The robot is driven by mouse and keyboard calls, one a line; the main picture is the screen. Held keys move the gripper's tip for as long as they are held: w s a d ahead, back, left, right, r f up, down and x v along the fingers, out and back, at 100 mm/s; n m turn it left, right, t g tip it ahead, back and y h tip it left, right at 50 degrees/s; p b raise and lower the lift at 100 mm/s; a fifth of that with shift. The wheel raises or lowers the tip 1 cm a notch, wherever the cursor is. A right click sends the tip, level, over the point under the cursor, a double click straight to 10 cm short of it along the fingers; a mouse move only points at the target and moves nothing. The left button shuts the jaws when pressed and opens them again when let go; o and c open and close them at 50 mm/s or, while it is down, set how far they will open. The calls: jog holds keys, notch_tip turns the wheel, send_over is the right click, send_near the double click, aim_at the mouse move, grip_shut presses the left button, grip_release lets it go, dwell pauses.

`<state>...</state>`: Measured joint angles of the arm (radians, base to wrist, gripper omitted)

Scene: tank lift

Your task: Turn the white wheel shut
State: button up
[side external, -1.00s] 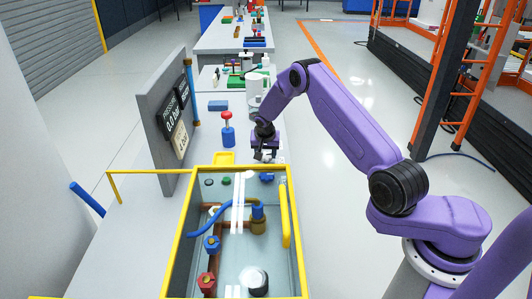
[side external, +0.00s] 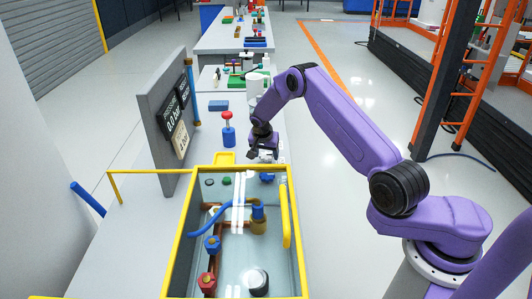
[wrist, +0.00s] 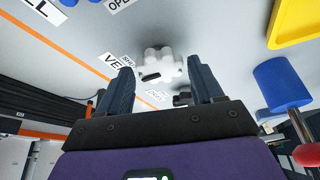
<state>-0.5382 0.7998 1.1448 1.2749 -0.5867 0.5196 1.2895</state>
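The white wheel (wrist: 160,63) shows in the wrist view as a lobed knob with a black mark on one side. It stands on the grey bench top beyond my fingertips, roughly in line with the gap between them. My gripper (wrist: 163,82) is open, with one dark finger to each side of the gap and nothing held. No contact with the wheel can be made out. In the side external view my gripper (side external: 263,156) points down low over the bench, just behind the glass tank.
A yellow-framed glass tank (side external: 178,240) stands in front of the gripper. A blue cylinder with a red top (side external: 228,134) stands to its left. A grey panel with a pressure display (side external: 160,110) stands further left. White printed labels (wrist: 115,63) lie around the wheel.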

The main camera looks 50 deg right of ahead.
jog(key=shift+o, duration=0.2)
jog(key=v, duration=1.7)
jog(key=shift+r, duration=0.15)
jog(key=shift+a, duration=0.3)
jog(key=s+a+r+n+y, duration=0.1)
jog(key=s+a+r+n, duration=0.2)
jog(key=s+a+n, duration=0.4)
jog(key=s+a+r+n+y, duration=0.25)
jog(key=s+a+n, duration=0.3)
jog(key=a, duration=0.35)
jog(key=s+d+n, duration=0.1)
jog(key=s+n, duration=0.3)
jog(key=s, duration=0.5)
jog(key=s+d+n+g, duration=0.1)
jog(key=s+n, duration=0.3)
jog(key=s, duration=0.6)
jog(key=s+d+n+g, duration=0.1)
jog(key=s+n, duration=0.3)
jog(key=s, duration=0.5)
jog(key=shift+s+d+r+y, duration=0.35)
jog(key=shift+s+d, duration=0.05)
jog(key=shift+d, duration=0.5)
